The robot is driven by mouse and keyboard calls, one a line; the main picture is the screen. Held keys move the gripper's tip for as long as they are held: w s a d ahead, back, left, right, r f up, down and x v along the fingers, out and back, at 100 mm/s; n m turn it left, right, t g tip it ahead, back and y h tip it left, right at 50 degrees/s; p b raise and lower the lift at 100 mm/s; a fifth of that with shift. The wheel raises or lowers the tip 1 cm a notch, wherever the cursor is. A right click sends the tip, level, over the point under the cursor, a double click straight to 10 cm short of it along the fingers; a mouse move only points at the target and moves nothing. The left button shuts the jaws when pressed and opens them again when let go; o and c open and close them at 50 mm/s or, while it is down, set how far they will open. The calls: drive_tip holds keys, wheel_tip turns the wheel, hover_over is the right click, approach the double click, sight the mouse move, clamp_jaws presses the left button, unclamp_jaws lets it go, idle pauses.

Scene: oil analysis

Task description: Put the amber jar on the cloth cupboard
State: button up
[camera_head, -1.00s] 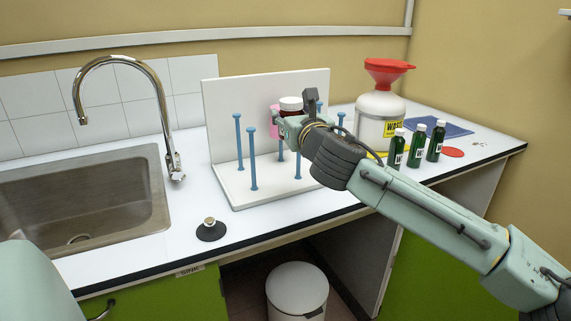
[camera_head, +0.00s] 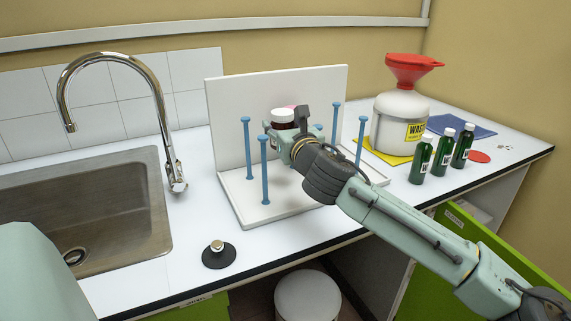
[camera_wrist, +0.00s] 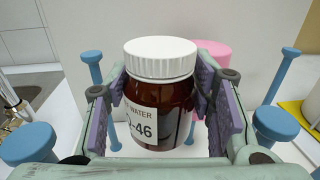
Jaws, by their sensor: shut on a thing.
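The amber jar (camera_head: 283,119) has a white lid and a label reading "46". My gripper (camera_head: 291,132) is shut on it in front of the white peg rack (camera_head: 225,110). In the wrist view, the jar (camera_wrist: 160,92) sits upright between the two purple pads of my gripper (camera_wrist: 163,100). My gripper hides the jar's lower part in the head view. I cannot tell which cupboard is the cloth cupboard. A green cupboard front (camera_head: 500,255) shows below the worktop at right, partly behind my arm.
Blue pegs (camera_head: 247,150) stand around the jar, with a pink object (camera_wrist: 214,54) behind it. A white waste container (camera_head: 398,120) with a red funnel, green bottles (camera_head: 443,150) and a blue cloth (camera_head: 462,124) are at right. The sink (camera_head: 85,210) and tap are at left.

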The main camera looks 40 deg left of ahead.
wheel_tip(320, 180, down, 10)
drive_tip(key=shift+f+p, duration=0.15)
drive_tip(key=shift+p, duration=0.45)
drive_tip(key=shift+f, duration=0.15)
drive_tip(key=o, duration=1)
